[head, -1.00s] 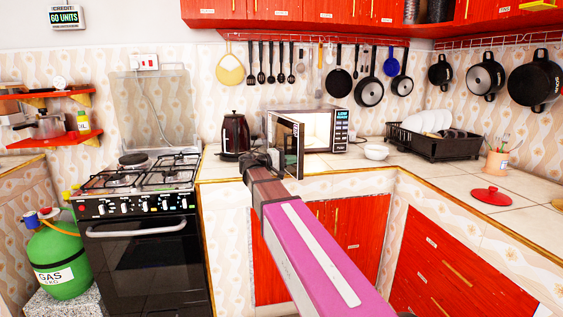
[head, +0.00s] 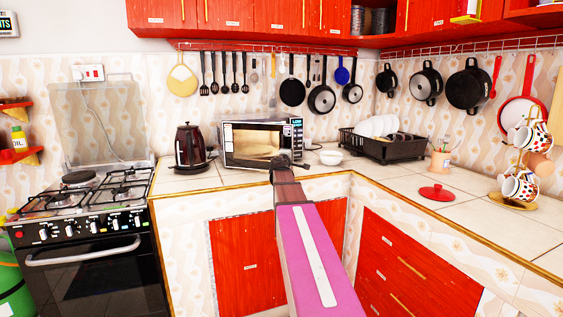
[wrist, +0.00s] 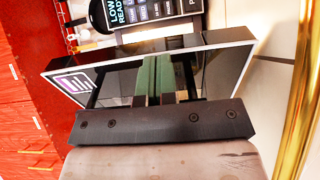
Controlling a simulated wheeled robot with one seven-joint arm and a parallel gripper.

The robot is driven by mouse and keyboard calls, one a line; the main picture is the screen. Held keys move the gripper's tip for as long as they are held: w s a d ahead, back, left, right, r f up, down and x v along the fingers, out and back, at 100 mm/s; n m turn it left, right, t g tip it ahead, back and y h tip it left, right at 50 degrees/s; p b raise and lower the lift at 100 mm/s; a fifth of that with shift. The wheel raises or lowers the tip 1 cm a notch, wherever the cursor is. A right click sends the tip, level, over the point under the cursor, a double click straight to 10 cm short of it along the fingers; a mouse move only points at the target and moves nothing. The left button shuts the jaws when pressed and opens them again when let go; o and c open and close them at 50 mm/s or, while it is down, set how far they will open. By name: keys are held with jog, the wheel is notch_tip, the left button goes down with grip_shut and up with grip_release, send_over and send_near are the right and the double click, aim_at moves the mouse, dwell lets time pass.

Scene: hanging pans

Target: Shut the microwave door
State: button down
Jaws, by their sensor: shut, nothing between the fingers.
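The microwave (head: 297,140) stands on the back counter beside the kettle. Its door (head: 252,143) is dark with a pale edge and a window, and it covers most of the front opening. In the wrist view the door (wrist: 222,72) fills the middle, and its edge stands slightly out in front of the control panel (wrist: 155,10), so it looks a little ajar. My gripper (head: 285,160) is at the lower right of the door. In the wrist view my gripper (wrist: 155,78) is shut and empty, with its fingers close against the door; exact contact is unclear.
A dark kettle (head: 190,147) stands just left of the microwave. A white bowl (head: 331,157) and a black dish rack (head: 385,147) are to the right. The counter edge (head: 235,185) runs beneath my arm. A red lid (head: 437,193) lies on the clearer right counter.

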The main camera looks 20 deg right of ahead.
jog(key=w+d+y, duration=0.1)
jog(key=w+d, duration=0.2)
jog(key=w, duration=0.5)
jog(key=w+d+n+t+y, duration=0.1)
jog(key=w+d, duration=0.3)
jog(key=w, duration=0.4)
jog(key=shift+d+n, duration=0.2)
jog(key=shift+n, duration=0.1)
jog(key=shift+a, duration=0.1)
